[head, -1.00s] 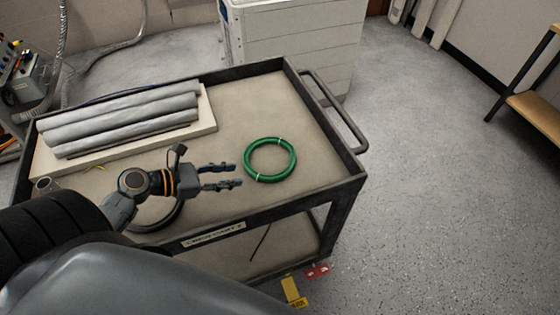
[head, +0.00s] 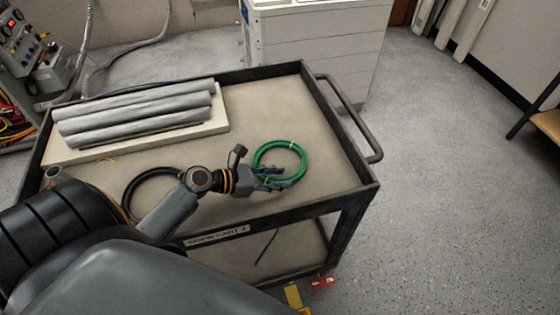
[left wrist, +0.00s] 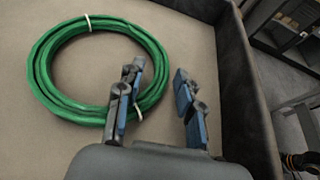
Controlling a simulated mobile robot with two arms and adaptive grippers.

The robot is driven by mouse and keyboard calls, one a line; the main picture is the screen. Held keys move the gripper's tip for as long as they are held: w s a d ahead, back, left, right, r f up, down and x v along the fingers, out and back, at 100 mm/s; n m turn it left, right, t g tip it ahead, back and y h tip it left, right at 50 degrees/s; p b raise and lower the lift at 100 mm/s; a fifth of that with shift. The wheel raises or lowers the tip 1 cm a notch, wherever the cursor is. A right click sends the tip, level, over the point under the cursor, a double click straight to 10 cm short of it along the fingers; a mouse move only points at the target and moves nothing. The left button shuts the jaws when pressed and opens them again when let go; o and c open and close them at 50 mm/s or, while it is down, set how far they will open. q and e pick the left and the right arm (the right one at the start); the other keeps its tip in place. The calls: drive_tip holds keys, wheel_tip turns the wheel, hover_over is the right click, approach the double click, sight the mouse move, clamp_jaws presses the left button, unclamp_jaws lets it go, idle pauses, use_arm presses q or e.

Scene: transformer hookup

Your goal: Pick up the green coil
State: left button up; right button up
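The green coil (head: 303,154) lies flat on the cart top, bound with pale ties. My left gripper (head: 277,178) is over the coil's near side in the head view. In the left wrist view the coil (left wrist: 45,70) is at the upper left. The left gripper (left wrist: 162,95) is open there, with a clear gap between its fingers. Its left finger overlaps the coil's near right edge, beside a tie; the right finger is beyond the coil over bare cart top. I cannot tell whether the finger touches the coil. My right gripper is not in view.
The cart (head: 330,160) has a raised dark rim and a handle (head: 350,118) at right. Grey rolls (head: 140,112) lie on a pale board at the back left. A black coil (head: 128,190) lies left of my gripper. A white cabinet (head: 315,45) stands behind.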

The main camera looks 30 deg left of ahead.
sight(294, 176)
use_arm(q)
drive_tip(key=x, duration=0.4)
drive_tip(key=shift+d+r, duration=0.1)
drive_tip(key=shift+d, duration=0.1)
clamp_jaws()
drive_tip(key=shift+r, duration=0.15)
